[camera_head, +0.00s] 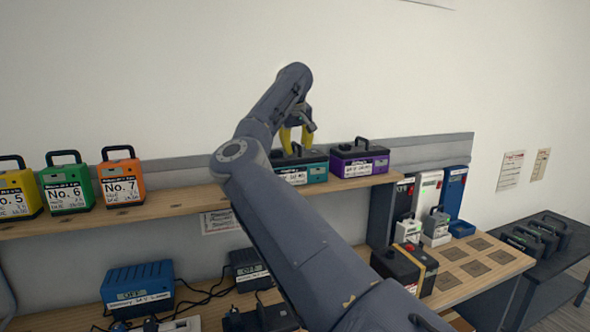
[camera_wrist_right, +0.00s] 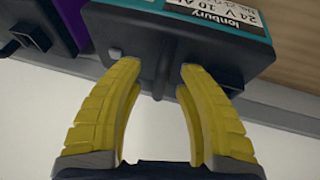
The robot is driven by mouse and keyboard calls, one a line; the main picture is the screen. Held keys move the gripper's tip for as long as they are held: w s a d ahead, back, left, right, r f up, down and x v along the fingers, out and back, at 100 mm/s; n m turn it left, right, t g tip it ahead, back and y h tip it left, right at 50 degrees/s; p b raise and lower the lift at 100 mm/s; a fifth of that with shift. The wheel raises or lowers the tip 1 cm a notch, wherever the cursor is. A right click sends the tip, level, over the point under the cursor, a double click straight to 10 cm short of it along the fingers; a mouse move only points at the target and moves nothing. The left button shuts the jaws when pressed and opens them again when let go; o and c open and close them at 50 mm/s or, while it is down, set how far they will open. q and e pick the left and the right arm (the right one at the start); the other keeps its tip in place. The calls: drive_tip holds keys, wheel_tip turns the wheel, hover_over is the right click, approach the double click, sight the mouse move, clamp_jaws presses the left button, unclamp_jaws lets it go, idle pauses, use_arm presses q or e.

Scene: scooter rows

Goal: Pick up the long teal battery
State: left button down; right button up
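The long teal battery (camera_head: 314,170) stands on the upper wooden shelf, left of a purple battery, with a black top and a white label. My right gripper (camera_head: 296,146) is over its top, yellow fingers pointing down, and my forearm covers part of its left side. In the right wrist view, the teal battery (camera_wrist_right: 233,12) shows its dark top and label edge. There the yellow fingers of my right gripper (camera_wrist_right: 157,68) are spread apart, with the battery's dark handle (camera_wrist_right: 166,68) between them and gaps on both sides. My left gripper is out of view.
The purple battery (camera_head: 359,160) stands close on the right. Yellow, green (camera_head: 67,188) and orange (camera_head: 121,182) batteries stand further left on the shelf (camera_head: 150,204). Chargers and cables lie below. A wall is behind.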

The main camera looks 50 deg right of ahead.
clamp_jaws()
idle(0.3)
drive_tip(key=shift+r, duration=0.2)
